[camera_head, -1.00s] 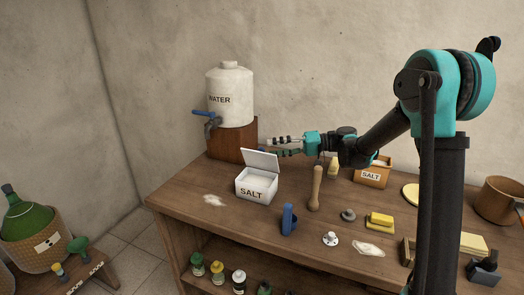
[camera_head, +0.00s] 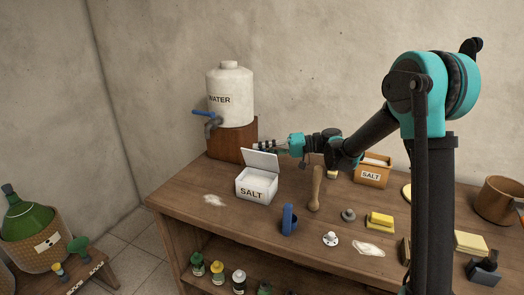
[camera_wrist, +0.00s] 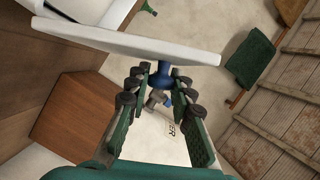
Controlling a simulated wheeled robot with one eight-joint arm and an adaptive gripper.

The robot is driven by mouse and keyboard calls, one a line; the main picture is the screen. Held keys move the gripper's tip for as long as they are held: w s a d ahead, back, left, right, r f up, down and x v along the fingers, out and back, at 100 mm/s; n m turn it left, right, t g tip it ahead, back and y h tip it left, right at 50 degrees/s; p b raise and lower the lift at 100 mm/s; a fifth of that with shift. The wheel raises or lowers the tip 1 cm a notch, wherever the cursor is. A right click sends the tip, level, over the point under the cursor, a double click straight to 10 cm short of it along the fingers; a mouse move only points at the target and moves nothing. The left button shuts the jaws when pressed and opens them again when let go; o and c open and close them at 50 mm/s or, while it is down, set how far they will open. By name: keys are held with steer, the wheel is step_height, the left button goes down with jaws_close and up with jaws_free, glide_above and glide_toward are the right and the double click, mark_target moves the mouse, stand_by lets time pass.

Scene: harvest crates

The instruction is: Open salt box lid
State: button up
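The white salt box (camera_head: 256,192) stands on the table, left of its middle. Its lid (camera_head: 262,160) is raised and leans back from the open top. My gripper (camera_head: 262,147) is just behind and above the lid's upper edge, reaching in from the right. In the wrist view the lid (camera_wrist: 125,43) is a white slab crossing above the fingertips. Whether a finger touches the lid I cannot tell.
The water jug (camera_head: 230,97) with a blue tap stands on a wooden block (camera_head: 232,141) close behind the box. A wooden pestle (camera_head: 316,188), a blue object (camera_head: 288,219) and a wooden salt box (camera_head: 371,175) are to the right. Spilled salt (camera_head: 214,200) lies at left.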

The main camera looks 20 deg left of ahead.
jaws_close()
steer(key=shift+w, duration=0.1)
steer(key=shift+w+d+f+m+g+y, duration=0.1)
steer(key=shift+w+m+g+y, duration=0.15)
steer(key=shift+w+m, duration=0.35)
steer(key=shift+w+a+f+m+g+y, duration=0.15)
steer(key=shift+w+m+y, duration=0.15)
steer(key=shift+w+m, duration=0.25)
steer(key=shift+w+d+f+m+g+y, duration=0.2)
steer(key=shift+w+m, duration=0.25)
steer(key=shift+m, duration=0.3)
steer(key=shift+r, duration=0.15)
steer(key=o, duration=0.8)
jaws_free()
steer(key=shift+o, duration=0.2)
steer(key=v, duration=1.2)
